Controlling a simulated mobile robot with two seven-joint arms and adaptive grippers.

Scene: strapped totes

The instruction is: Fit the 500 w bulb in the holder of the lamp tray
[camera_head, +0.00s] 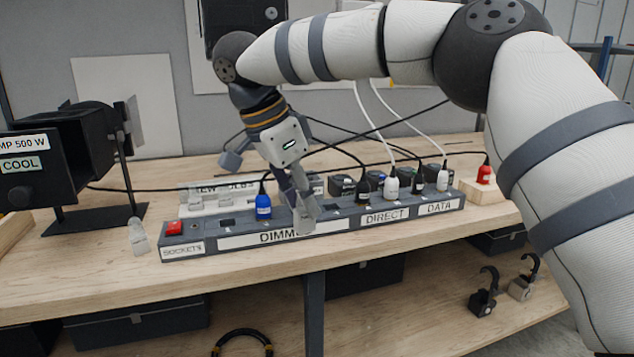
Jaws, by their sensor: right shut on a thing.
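My right gripper (299,205) points down over the front middle of the socket strip. It is shut on a small pale grey piece (306,219) that looks like a bulb; the fingers partly hide it, and its marking cannot be read. A similar pale bulb-like piece (138,238) stands on the bench near its front edge. The black lamp (88,150), labelled 500 W and COOL, is on the left. Its holder and tray cannot be made out. My left gripper is not in view.
The socket strip (205,240) holds a blue plug (263,204) and several black and white plugs, with cables rising behind. A pale bulb tray (197,208) lies behind it. Bare bench shows in front of the lamp.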

